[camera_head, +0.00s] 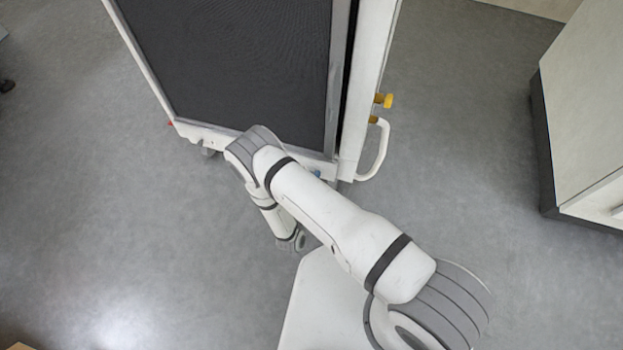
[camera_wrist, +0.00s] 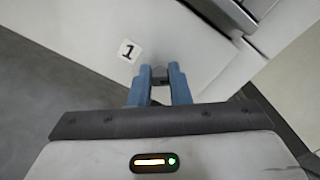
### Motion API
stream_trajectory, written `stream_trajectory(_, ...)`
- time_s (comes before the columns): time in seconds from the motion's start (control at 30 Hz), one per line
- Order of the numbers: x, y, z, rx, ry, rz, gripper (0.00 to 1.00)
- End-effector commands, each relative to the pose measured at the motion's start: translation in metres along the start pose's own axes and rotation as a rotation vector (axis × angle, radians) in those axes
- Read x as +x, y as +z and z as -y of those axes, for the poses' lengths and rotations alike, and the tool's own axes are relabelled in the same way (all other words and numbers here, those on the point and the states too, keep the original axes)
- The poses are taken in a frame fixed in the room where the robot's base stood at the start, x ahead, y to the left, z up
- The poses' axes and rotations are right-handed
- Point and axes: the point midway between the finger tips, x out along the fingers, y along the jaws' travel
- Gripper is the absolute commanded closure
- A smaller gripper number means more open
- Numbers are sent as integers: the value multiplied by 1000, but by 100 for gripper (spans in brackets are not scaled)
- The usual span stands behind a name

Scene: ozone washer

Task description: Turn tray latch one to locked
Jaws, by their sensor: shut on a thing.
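In the wrist view my gripper (camera_wrist: 160,82) has its two blue fingers closed on a small dark grey piece, the tray latch (camera_wrist: 160,73). The latch sits against a pale panel (camera_wrist: 185,50). A white label with a black "1" (camera_wrist: 128,51) is on the panel, up and left of the fingers. Only a small part of the latch shows between the fingers, so its locked or unlocked position cannot be told. In the head view my arm bends down in front of the washer (camera_head: 344,100), and my fingers cannot be made out there.
The washer has a large dark front panel (camera_head: 245,60), yellow knobs (camera_head: 384,100) and a white side handle (camera_head: 381,150). A pale cabinet (camera_head: 590,110) stands at the right. Grey floor (camera_head: 110,230) is clear at the left.

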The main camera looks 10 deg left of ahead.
Motion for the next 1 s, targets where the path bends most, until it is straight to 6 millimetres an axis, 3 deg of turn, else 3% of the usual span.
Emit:
stream_trajectory(0.6, 0, 0, -3, -575, 1, 2, 100)
stream_trajectory(1.0, 0, 0, -4, -842, 1, 2, 100)
